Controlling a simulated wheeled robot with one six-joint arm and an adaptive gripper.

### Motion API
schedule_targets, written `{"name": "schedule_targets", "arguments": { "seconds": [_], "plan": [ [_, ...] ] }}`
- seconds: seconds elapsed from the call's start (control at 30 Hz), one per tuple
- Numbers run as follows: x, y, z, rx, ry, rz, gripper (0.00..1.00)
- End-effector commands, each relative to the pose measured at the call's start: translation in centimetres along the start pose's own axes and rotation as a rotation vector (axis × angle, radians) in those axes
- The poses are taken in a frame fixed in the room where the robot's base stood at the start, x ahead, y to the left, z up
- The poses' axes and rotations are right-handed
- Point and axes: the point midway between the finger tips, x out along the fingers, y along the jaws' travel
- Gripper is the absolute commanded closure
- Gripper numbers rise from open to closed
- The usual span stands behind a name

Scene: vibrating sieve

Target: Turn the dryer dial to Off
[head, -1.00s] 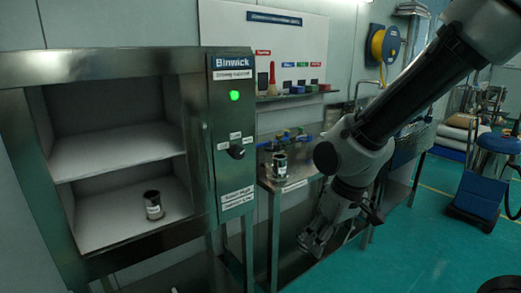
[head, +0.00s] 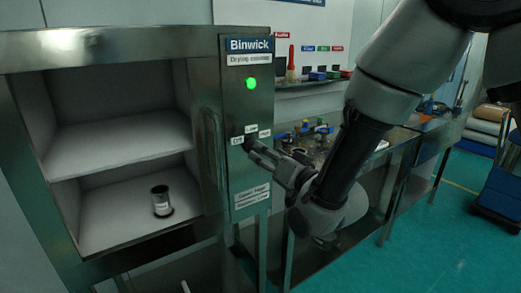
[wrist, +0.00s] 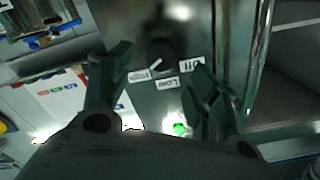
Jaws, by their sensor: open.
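The dryer's control panel (head: 245,105) carries a dark dial that my gripper (head: 254,148) largely covers in the head view. In the wrist view the dark dial (wrist: 160,50) shows between the finger tips of my open gripper (wrist: 160,62); contact cannot be told. That view is roughly upside down. The dial's white mark points down-left, toward the High label (wrist: 139,75). The Low label (wrist: 166,83) is at the lower middle, and the Off label (wrist: 191,64) is on the right. In the head view the Off label (head: 237,140) is left of the dial.
A green lamp (head: 251,84) is lit above the dial. The open drying cabinet (head: 120,135) on the left holds a dark jar (head: 161,201) on its lower shelf. A steel bench (head: 365,160) with small items stands on the right. Green floor (head: 420,245) lies clear at lower right.

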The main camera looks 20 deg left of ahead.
Motion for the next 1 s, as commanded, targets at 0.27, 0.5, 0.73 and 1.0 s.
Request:
{"name": "schedule_targets", "arguments": {
  "seconds": [0.27,0.5,0.73,1.0],
  "plan": [
    [4.2,0.1,0.0,-0.001,0.000,0.002,0.39],
    [5.0,0.1,0.0,-0.001,-0.001,0.002,0.39],
    [4.9,0.1,0.0,-0.001,-0.001,0.002,0.58],
    [4.9,0.1,0.0,-0.002,-0.001,0.002,0.85]
  ]
}}
